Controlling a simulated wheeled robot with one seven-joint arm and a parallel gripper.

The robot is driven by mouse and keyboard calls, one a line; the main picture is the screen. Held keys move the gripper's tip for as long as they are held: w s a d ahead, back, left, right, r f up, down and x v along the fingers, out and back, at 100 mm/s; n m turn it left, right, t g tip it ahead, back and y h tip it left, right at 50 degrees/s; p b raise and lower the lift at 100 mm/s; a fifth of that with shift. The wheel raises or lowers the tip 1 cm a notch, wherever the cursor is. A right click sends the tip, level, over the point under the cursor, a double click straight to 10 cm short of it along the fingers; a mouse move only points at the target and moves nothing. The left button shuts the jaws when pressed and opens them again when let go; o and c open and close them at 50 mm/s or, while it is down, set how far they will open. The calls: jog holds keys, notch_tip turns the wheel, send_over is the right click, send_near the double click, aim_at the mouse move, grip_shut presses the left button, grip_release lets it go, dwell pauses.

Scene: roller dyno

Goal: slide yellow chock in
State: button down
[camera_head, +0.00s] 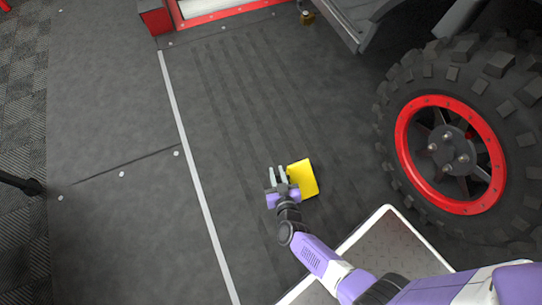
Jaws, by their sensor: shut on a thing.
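The yellow chock (304,178) is on the dark grey floor, left of the big wheel. My gripper (279,174) is at the chock's left side, shut on its near left part. The fingers point up the picture and the chock sticks out to the right of them. The wheel (450,150) has a black knobbly tyre and a red-rimmed hub. A clear strip of floor lies between the chock and the tyre. I cannot tell whether the chock touches the floor.
A metal tread plate with a pale edge (385,213) stands near, partly behind my arm. A red-framed panel (222,12) is at the top. A pale line (190,160) runs along the floor to the left. The floor above the chock is free.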

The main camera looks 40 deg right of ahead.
jog(key=shift+s+d, duration=0.35)
jog(key=shift+d, duration=0.95)
jog(key=shift+s+d, duration=0.35)
jog(key=shift+d, duration=1)
jog(key=shift+s+d, duration=0.35)
jog(key=shift+d, duration=0.95)
jog(key=s+d+b, duration=0.2)
jog(key=s+d, duration=0.2)
jog(key=d, duration=0.9)
jog(key=s+d+b, duration=0.3)
jog(key=s+d, duration=0.1)
jog(key=d, duration=1)
jog(key=shift+d+f, duration=0.15)
jog(key=shift+f, duration=0.15)
jog(key=c, duration=1.2)
grip_release()
jog(key=shift+f, duration=0.15)
